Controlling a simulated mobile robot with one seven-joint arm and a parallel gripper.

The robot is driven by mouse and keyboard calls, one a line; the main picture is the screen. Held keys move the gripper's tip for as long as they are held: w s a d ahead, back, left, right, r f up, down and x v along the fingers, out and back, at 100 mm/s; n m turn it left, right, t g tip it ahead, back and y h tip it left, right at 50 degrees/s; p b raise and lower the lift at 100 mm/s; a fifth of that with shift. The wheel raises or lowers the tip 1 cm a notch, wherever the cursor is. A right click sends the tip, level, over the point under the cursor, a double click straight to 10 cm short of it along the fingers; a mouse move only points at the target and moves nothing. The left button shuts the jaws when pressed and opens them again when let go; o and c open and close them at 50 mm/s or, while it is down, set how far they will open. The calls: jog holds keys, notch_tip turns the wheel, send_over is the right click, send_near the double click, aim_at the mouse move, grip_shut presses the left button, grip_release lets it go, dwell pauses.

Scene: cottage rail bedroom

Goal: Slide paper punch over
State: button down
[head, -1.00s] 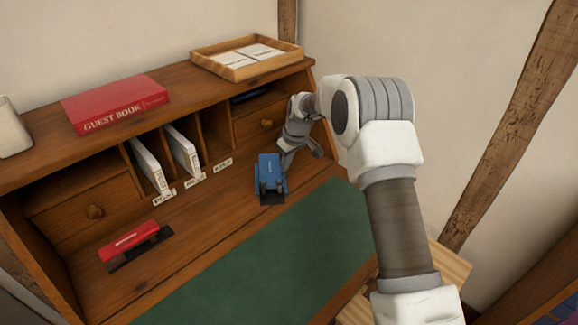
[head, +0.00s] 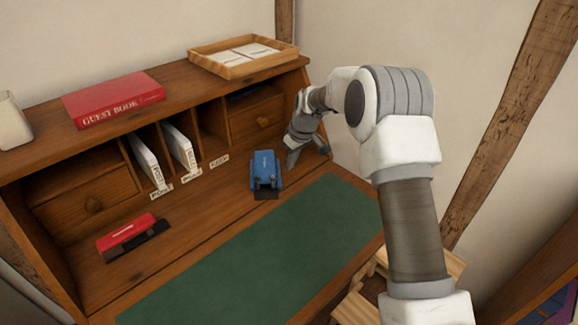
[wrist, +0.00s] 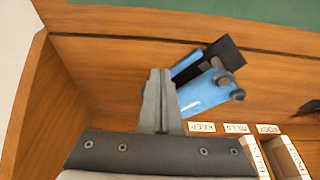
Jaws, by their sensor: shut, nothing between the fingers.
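The blue paper punch (head: 265,170) with a dark base stands on the wooden desk floor, in front of the pigeonholes and just behind the green mat. In the wrist view the punch (wrist: 205,94) lies right beside the fingers, on their right. My gripper (head: 306,154) is low over the desk to the right of the punch, below the right drawer. Its fingers (wrist: 158,78) are shut and empty. The head view shows a small gap between gripper and punch.
A red stapler-like tool (head: 131,237) lies at left. Card labels (head: 219,160) mark the pigeonholes, two of which hold white items (head: 180,148). A guest book (head: 114,99) and a wooden tray (head: 243,68) are on top. The green mat (head: 260,250) is clear. The desk's side wall is close right of my gripper.

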jog(key=v, duration=0.7)
jog(key=n+g+h+p, duration=0.15)
jog(key=n+p, duration=0.35)
jog(key=n, duration=0.5)
send_near(259, 177)
jog(key=s+f, duration=0.1)
jog(key=s, duration=0.2)
jog(key=s+a+n+t+h+p, duration=0.25)
jog(key=s+a+n, duration=0.35)
jog(key=n, duration=0.4)
jog(key=shift+g, duration=0.3)
jog(key=x, duration=0.6)
jog(key=w+b+x, duration=0.1)
jog(key=x, duration=0.2)
jog(key=shift+a, duration=0.15)
jog(key=shift+w+d, duration=0.35)
jog(key=shift+w, duration=0.2)
jog(key=shift+w+d, duration=0.35)
jog(key=shift+w, duration=0.2)
jog(key=shift+w+d, duration=0.4)
jog(key=shift+w, duration=0.2)
jog(key=w+d, duration=0.2)
jog(key=w, duration=0.1)
jog(key=shift+r+p, duration=0.1)
jog(key=shift+p, duration=0.3)
